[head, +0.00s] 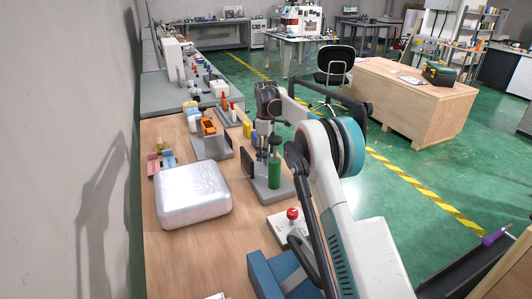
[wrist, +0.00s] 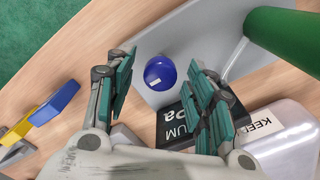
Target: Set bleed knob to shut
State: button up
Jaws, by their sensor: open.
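A round blue knob (wrist: 160,73) with a small white mark shows in the wrist view, on a grey plate (wrist: 150,38). It may be the bleed knob; no word on it can be read. My gripper (wrist: 161,64) is open, with one finger on each side of the knob in the picture. I see no clear contact between the fingers and the knob. In the head view my gripper (head: 263,150) points down over the stand with the green cylinder (head: 274,172). The knob cannot be made out there.
The green cylinder (wrist: 285,38) is close by at the upper right of the wrist view. A silver case (head: 193,193) and red button box (head: 291,228) stand on the bench.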

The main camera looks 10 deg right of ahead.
jog(key=shift+c, duration=0.3)
jog(key=c, duration=1)
jog(key=shift+r, duration=0.1)
jog(key=m+p, duration=0.2)
jog(key=m, duration=0.1)
jog(key=shift+m, duration=0.4)
jog(key=m+p, duration=0.2)
jog(key=m, duration=0.3)
jog(key=m+p, duration=0.1)
jog(key=m, duration=0.4)
jog(key=shift+m+p, duration=0.3)
jog(key=shift+m, duration=1.8)
